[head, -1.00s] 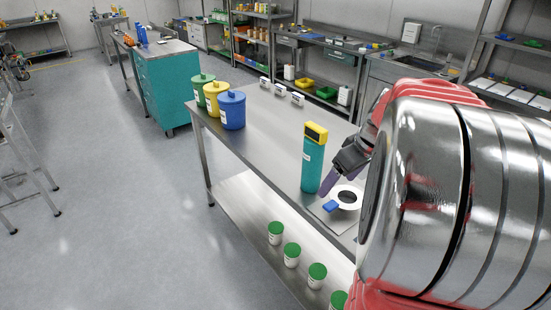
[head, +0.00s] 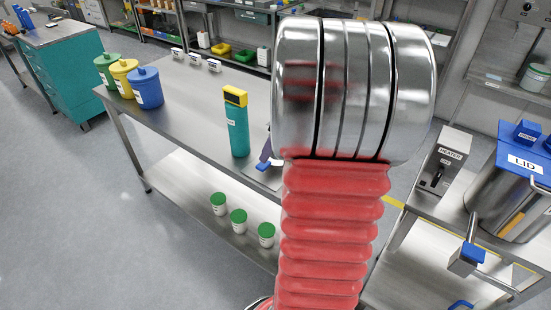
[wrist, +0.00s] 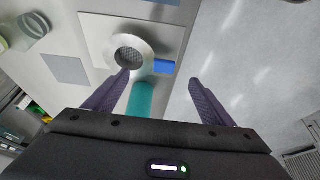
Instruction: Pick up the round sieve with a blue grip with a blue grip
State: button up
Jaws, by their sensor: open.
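The round sieve (wrist: 131,56) lies on a pale square plate (wrist: 169,33) in the wrist view, a light ring around a dark mesh. Its blue grip (wrist: 165,68) points right and lies between my two fingers as seen from the wrist. My gripper (wrist: 159,76) is open, with one fingertip over the ring's near edge and the other off to the right. I cannot tell the height of the fingers above it.
A teal cylinder with a yellow top (head: 237,125) stands close to the sieve and shows partly below my gripper in the wrist view (wrist: 141,98). Blue (head: 147,88), yellow and green tubs stand at the far left of the table. A heater (head: 440,165) and lidded pot stand right.

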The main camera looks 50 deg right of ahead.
jog(key=shift+x, duration=2.1)
jog(key=shift+x, duration=2.6)
jog(key=shift+w, duration=0.1)
jog(key=shift+c, duration=0.7)
jog(key=c, duration=1)
